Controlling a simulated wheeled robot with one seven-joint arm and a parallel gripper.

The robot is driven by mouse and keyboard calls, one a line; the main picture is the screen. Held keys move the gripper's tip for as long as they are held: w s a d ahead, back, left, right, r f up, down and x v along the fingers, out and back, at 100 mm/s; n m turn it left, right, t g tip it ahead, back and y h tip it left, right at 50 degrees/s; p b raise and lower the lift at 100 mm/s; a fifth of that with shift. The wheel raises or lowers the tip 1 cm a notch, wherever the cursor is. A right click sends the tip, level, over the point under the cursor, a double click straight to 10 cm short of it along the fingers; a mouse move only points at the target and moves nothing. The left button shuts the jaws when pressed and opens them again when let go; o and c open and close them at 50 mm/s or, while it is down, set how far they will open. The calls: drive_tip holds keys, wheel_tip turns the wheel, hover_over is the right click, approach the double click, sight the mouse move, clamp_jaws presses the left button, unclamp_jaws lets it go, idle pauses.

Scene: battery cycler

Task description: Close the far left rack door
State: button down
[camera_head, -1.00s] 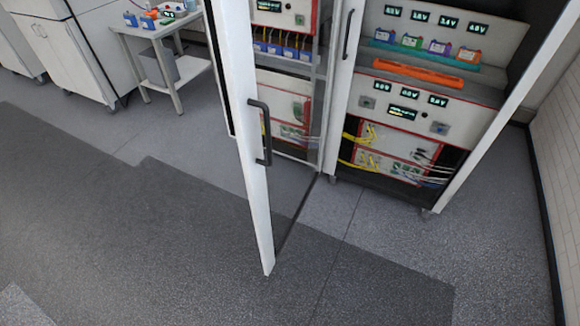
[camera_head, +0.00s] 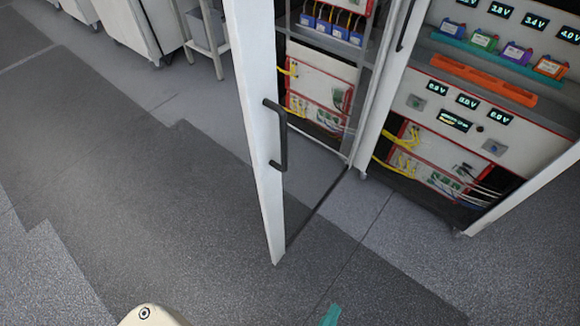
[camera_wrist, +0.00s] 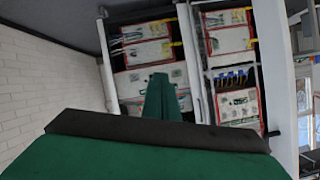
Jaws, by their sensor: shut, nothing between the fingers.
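A white-framed rack door (camera_head: 257,120) stands swung open toward me in the head view. Its dark handle (camera_head: 278,135) is on the free edge, and its lower corner is just above the floor. A broad white upright, likely this door (camera_wrist: 272,75), shows at the right of the wrist view. My gripper (camera_wrist: 165,88) has green fingers, shut together and empty, pointing toward the racks. In the head view only a teal fingertip (camera_head: 331,315) shows at the bottom edge, apart from the door. The rest of the gripper is out of that frame.
The right rack (camera_head: 480,120) is open, with coloured batteries on a teal tray (camera_head: 500,58), an orange bar (camera_head: 483,80) and displays. Another rack (camera_head: 318,85) shows behind the open door. A white post (camera_head: 385,90) stands between them. The floor left of the door is clear.

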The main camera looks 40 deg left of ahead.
drive_tip(key=w+a+f+m+g+y, duration=0.1)
drive_tip(key=w+a+f+m+y, duration=0.1)
drive_tip(key=w+a+y, duration=0.45)
drive_tip(key=w+a+f+m+g+y, duration=0.1)
drive_tip(key=w+a+m+g+y, duration=0.15)
drive_tip(key=w, duration=0.65)
drive_tip(key=w+a+r+n+g+y, duration=0.25)
drive_tip(key=r+n+g+y, duration=0.2)
drive_tip(key=r, duration=0.55)
drive_tip(key=w+a+r+n+g+y, duration=0.25)
drive_tip(key=r+g+y, duration=0.2)
drive_tip(key=r, duration=0.65)
drive_tip(key=a, duration=1.4)
drive_tip(key=shift+f+n, duration=0.15)
drive_tip(key=shift+n, duration=0.2)
drive_tip(key=shift+a, duration=0.15)
